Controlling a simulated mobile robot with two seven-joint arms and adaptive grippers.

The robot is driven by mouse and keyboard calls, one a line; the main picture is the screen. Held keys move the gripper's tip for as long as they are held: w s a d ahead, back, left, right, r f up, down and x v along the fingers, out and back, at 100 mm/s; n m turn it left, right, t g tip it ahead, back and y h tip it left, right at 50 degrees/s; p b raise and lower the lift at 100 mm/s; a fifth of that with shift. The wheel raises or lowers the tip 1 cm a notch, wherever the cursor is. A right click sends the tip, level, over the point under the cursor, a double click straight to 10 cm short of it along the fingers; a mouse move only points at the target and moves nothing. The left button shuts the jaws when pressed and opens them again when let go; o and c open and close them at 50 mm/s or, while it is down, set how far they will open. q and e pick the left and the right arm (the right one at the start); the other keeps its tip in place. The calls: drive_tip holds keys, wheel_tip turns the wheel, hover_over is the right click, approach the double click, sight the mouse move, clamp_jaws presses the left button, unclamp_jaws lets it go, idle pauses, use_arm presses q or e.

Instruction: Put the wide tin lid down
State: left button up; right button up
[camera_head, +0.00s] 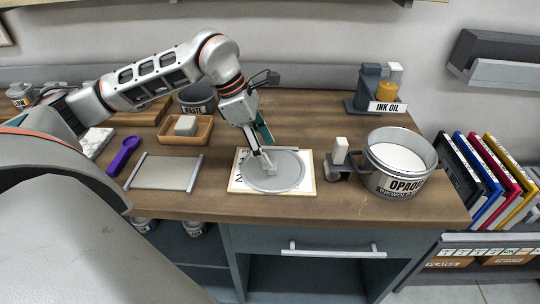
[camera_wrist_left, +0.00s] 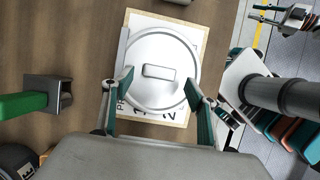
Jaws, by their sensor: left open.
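The wide tin lid (camera_head: 285,181) is a round grey disc with a raised bar handle. It lies flat on a pale board with a printed sheet (camera_head: 305,190) near the front of the workbench. In the left wrist view the lid (camera_wrist_left: 165,95) shows whole with its handle upright in the middle. My left gripper (camera_head: 268,168) is over the lid; its open fingers (camera_wrist_left: 158,86) are spread on either side of the handle, apart from it. My right gripper (camera_wrist_left: 260,14) shows small at the upper right of the left wrist view, its fingers apart.
An open pot of white ink (camera_head: 410,187) stands right of the board. A grey plate (camera_head: 165,173), a purple scoop (camera_head: 123,155) and a wooden tray (camera_head: 185,138) are to the left. An ink oil stand (camera_head: 367,95) is at the back right. Bare wood lies behind the lid.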

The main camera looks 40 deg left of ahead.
use_arm(q)
drive_tip(key=v, duration=0.8)
drive_tip(key=shift+r, duration=0.25)
drive_tip(key=shift+s+f, duration=0.1)
